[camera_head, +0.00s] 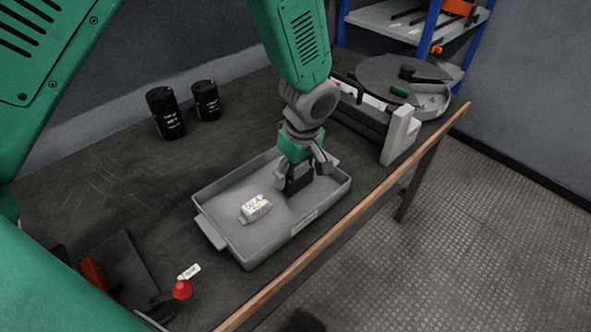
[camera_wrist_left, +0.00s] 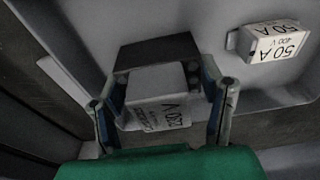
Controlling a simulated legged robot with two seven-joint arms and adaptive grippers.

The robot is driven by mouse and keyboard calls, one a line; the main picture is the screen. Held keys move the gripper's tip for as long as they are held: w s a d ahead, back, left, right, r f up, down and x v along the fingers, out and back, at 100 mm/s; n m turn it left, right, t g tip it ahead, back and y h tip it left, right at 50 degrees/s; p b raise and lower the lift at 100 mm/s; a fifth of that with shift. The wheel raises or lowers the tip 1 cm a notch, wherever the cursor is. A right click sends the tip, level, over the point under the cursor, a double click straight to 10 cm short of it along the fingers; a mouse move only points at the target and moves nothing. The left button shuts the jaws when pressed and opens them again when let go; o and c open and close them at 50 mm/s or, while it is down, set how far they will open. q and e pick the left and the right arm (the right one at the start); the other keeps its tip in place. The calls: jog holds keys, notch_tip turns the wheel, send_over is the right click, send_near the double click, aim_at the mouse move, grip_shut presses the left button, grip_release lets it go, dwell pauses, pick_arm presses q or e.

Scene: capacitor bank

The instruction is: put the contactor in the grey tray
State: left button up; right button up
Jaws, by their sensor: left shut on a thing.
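The grey tray (camera_head: 240,238) sits on the dark workbench. My left gripper (camera_head: 301,172) is inside the outline of the tray, at its far right end, pointing down. It is shut on the contactor (camera_head: 298,183), a block with a dark part and a light grey part. In the left wrist view the contactor (camera_wrist_left: 158,90) sits between the two fingers (camera_wrist_left: 165,105), and its label reads 230 V. I cannot tell whether its underside touches the tray floor. My right gripper is not in view.
A white 50 A block (camera_head: 255,208) lies in the tray, left of the contactor. Two black cylinders (camera_head: 166,112) (camera_head: 206,100) stand behind. A round grey turntable (camera_head: 400,78) is at the back right. A red knob (camera_head: 182,289) is at the front left.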

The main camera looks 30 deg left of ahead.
pick_arm(q)
jog(key=o, duration=1.5)
jog(key=shift+f, duration=0.1)
jog(key=r+p, duration=0.1)
jog(key=r, duration=0.3)
jog(key=d+r, duration=0.1)
jog(key=r, duration=0.3)
jog(key=r+p, duration=0.1)
jog(key=r, duration=0.3)
jog(key=shift+s+d+p, duration=0.25)
jog(key=shift+d+p, duration=0.05)
jog(key=shift+d, duration=0.1)
